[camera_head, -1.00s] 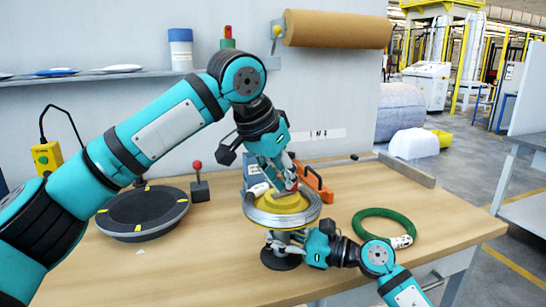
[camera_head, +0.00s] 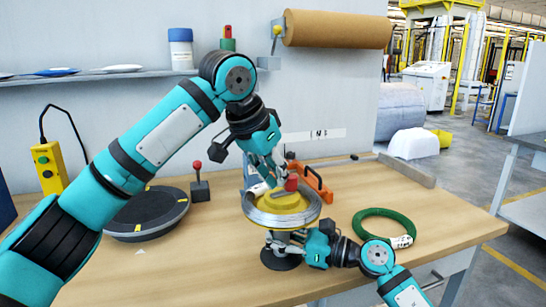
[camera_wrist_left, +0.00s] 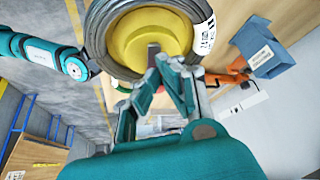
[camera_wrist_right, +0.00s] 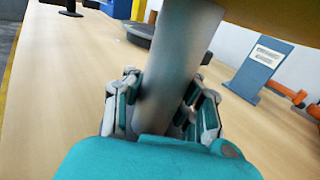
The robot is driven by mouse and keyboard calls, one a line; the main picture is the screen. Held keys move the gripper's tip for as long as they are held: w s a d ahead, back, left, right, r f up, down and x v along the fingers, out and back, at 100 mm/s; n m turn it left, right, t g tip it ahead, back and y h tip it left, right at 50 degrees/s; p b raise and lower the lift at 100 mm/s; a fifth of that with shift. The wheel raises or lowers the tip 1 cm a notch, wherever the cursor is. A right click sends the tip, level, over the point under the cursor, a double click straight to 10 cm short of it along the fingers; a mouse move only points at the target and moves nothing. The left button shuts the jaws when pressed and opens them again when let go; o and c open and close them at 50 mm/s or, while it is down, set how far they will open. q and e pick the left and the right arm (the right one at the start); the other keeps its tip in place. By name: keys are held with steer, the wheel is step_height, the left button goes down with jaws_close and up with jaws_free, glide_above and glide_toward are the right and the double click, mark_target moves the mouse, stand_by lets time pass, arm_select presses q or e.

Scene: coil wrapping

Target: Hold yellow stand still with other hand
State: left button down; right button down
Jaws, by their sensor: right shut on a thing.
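The yellow stand (camera_head: 279,201) has a round yellow top ringed by a silver coil (camera_head: 257,214), with a grey post (camera_wrist_right: 170,85) below. My right gripper (camera_head: 284,240) is shut around this post under the coil; the right wrist view shows its fingers on both sides. My left gripper (camera_head: 270,179) is above the yellow top, its fingertips (camera_wrist_left: 160,68) drawn together with nothing visible between them. The coil also shows in the left wrist view (camera_wrist_left: 97,35), with a white label.
A green ring (camera_head: 384,222) lies to the right. An orange-handled tool (camera_head: 316,183) and a blue-grey block (camera_wrist_right: 258,68) are behind the stand. A dark turntable (camera_head: 148,212) is at left, near a red-topped lever (camera_head: 199,182). The front of the table is clear.

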mark_target(272, 194)
arm_select(q)
steer(key=shift+a, duration=0.1)
stand_by(0.3)
steer(key=shift+s+a+r, duration=0.1)
steer(key=shift+s+a, duration=0.05)
steer(key=shift+a, duration=0.1)
steer(key=shift+r, duration=2.9)
steer(key=shift+s+d+f, duration=0.25)
steer(key=shift+d+f, duration=0.1)
steer(key=shift+f, duration=0.65)
steer(key=shift+s+d+f, duration=0.25)
steer(key=shift+d+f, duration=0.1)
steer(key=shift+f, duration=0.7)
steer(key=shift+s+d+f, duration=0.25)
steer(key=shift+d+f, duration=0.1)
steer(key=shift+f, duration=0.65)
steer(key=shift+w+d, duration=0.2)
steer(key=shift+w, duration=0.4)
